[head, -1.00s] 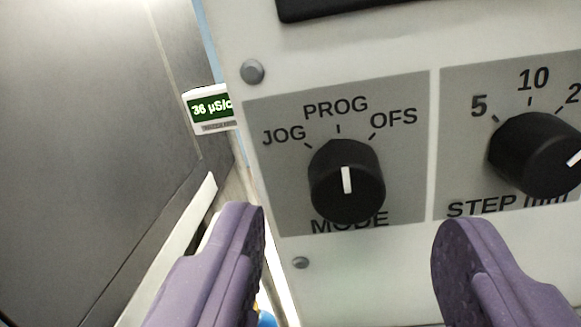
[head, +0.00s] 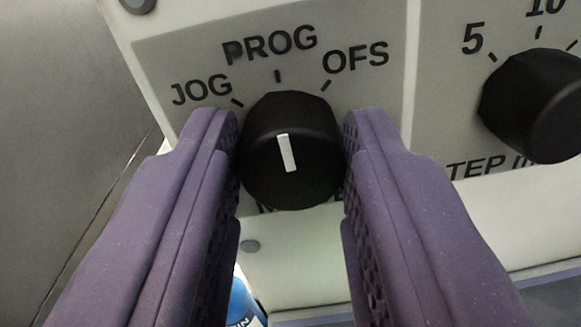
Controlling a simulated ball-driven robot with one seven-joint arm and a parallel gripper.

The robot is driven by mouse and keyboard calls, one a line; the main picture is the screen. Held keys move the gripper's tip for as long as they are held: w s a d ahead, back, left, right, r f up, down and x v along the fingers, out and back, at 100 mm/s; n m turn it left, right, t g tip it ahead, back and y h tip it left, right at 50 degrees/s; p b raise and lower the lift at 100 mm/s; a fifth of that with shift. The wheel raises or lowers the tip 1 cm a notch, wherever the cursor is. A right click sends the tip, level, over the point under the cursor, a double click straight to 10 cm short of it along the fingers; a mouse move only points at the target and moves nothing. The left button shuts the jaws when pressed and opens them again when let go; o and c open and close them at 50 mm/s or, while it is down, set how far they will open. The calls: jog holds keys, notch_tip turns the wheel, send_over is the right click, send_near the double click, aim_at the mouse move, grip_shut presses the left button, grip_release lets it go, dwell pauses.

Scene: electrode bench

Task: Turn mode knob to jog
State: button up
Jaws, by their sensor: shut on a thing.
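The black mode knob (head: 290,180) sits on the grey panel plate in the middle of the head view. Its white pointer line points up toward the PROG mark, leaning slightly left. The JOG label (head: 201,90) is up and to the left of the knob, PROG is above it and OFS is at upper right. My gripper (head: 291,135) has one purple finger on each side of the knob and is shut on it. The MODE label below is mostly hidden behind the knob and fingers.
The black step knob (head: 540,105) stands to the right on the same panel. A blue object (head: 243,303) shows at the bottom behind the left finger. A grey surface fills the left side.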

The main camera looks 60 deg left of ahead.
jog(key=shift+f, duration=0.1)
jog(key=n+b, duration=0.1)
jog(key=b, duration=0.1)
jog(key=shift+f+n+b, duration=0.15)
jog(key=shift+n+b, duration=0.15)
jog(key=shift+n, duration=0.1)
jog(key=n+b, duration=0.3)
jog(key=b, duration=0.1)
jog(key=shift+f, duration=0.1)
jog(key=n+b, duration=0.3)
jog(key=n, duration=0.1)
jog(key=shift+b, duration=0.4)
jog(key=shift+r, duration=0.2)
jog(key=o, duration=1.1)
jog(key=shift+c, duration=0.2)
